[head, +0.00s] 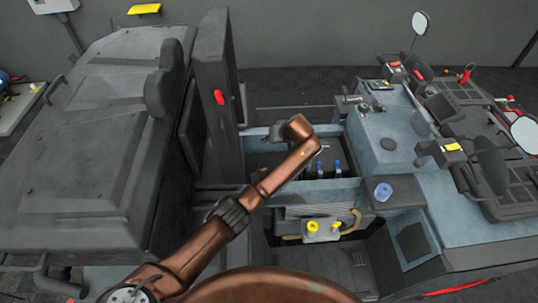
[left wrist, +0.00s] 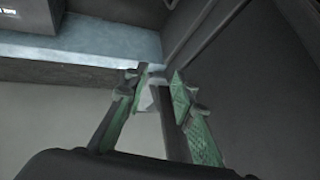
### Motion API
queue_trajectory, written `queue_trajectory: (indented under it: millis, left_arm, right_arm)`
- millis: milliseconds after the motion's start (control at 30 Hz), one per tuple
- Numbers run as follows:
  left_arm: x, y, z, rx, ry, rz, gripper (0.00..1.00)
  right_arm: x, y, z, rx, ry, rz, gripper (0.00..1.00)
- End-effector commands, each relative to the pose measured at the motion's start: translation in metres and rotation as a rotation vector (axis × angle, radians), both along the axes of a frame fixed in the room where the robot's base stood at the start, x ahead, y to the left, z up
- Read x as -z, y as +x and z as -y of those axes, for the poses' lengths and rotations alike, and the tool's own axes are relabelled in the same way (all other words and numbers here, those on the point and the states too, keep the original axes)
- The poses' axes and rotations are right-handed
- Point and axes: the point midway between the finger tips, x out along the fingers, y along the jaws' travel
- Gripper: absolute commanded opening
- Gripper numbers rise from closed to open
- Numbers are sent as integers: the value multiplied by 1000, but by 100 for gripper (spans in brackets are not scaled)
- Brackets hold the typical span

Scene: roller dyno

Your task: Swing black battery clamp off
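My left arm reaches in from the lower left over the vehicle's open bay. I cannot make out the black battery clamp. My right gripper is out of view.
A dark upright panel with a red handle (head: 219,97) stands left of the bay. A blue-grey body section (head: 385,140) lies to the right. A crossbar runs in front of the box, with yellow caps (head: 312,227) below it. Walls are close around the left gripper.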

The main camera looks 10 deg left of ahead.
Motion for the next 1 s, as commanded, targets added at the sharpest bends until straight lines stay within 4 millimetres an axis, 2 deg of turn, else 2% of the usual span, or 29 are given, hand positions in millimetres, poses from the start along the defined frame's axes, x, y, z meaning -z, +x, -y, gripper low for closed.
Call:
queue_trajectory:
  millis: [33,100,200,333,700,1000]
  left_arm:
    - [29,-14,-8,16,-3,-71,24]
    - [58,-29,-15,41,-6,-145,24]
    - [80,-41,-21,62,-8,-202,24]
    - [96,-42,-27,68,-8,-223,24]
    - [143,-26,-48,70,-6,-219,24]
    - [153,-22,-53,70,-7,-217,24]
  right_arm:
    - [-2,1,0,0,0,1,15]
    - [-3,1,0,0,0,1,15]
    - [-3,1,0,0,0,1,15]
    - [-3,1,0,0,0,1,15]
    - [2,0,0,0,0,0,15]
    - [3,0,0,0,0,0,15]
